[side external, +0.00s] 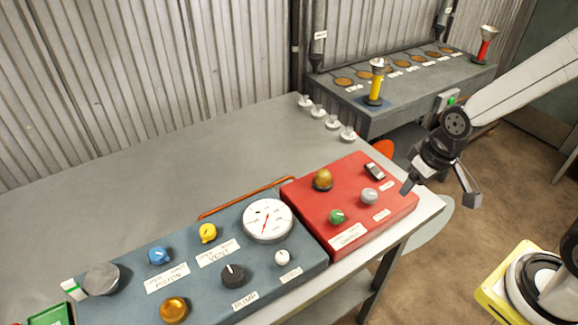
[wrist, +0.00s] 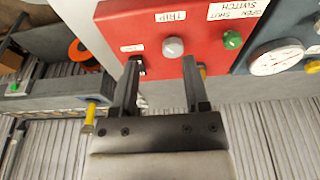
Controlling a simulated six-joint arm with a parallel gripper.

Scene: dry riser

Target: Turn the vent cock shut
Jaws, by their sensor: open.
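The vent cock is a yellow knob (side external: 208,233) on the blue panel (side external: 140,268), just above a label reading VENT and left of the round white gauge (side external: 268,220). A yellow knob beside the gauge at the right edge of the wrist view (wrist: 312,66) appears to be the same one, partly cut off. My gripper (side external: 438,190) is open and empty, at the right end of the red panel, well away from the vent cock. In the wrist view its two fingers (wrist: 162,66) stand apart over the red panel's edge.
The red panel (side external: 372,208) carries a brass dome (side external: 323,179), a grey knob, a green knob and a black switch. A blue knob (side external: 158,256) and a black PUMP knob (side external: 232,274) flank the vent cock. Bare bench lies behind the blue panel.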

